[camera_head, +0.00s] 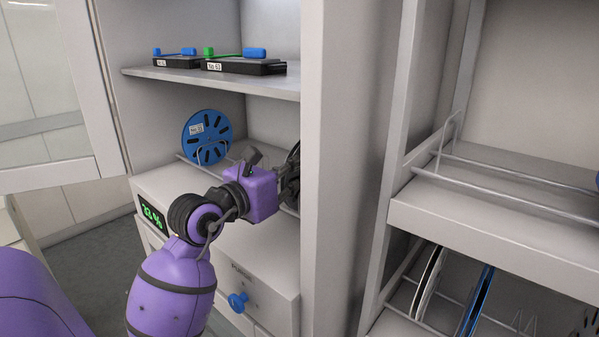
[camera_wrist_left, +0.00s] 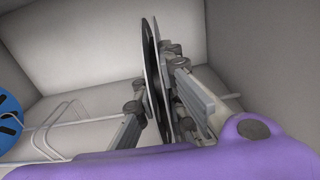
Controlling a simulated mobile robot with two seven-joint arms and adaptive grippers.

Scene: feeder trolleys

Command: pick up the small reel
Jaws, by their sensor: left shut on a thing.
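A dark, thin reel (camera_wrist_left: 149,62) stands upright, nearly edge-on, between the fingers of my left gripper (camera_wrist_left: 155,88) in the left wrist view. The left gripper is shut on this reel. In the head view the dark reel (camera_head: 293,178) shows only in part, at the right side of the cabinet bay, cut off by the cabinet's side post. My left wrist hides the fingertips there. A blue slotted reel (camera_head: 207,137) with a white label stands in the wire rack to the left, apart from the gripper. My right gripper is not in view.
A shelf (camera_head: 215,83) above carries two black boxes (camera_head: 245,66) with blue and green parts. The white side post (camera_head: 345,150) is close on the right. Beyond it, a lower bay holds a white reel (camera_head: 428,282) and a blue-edged reel (camera_head: 478,300). A blue knob (camera_head: 238,302) sticks out below.

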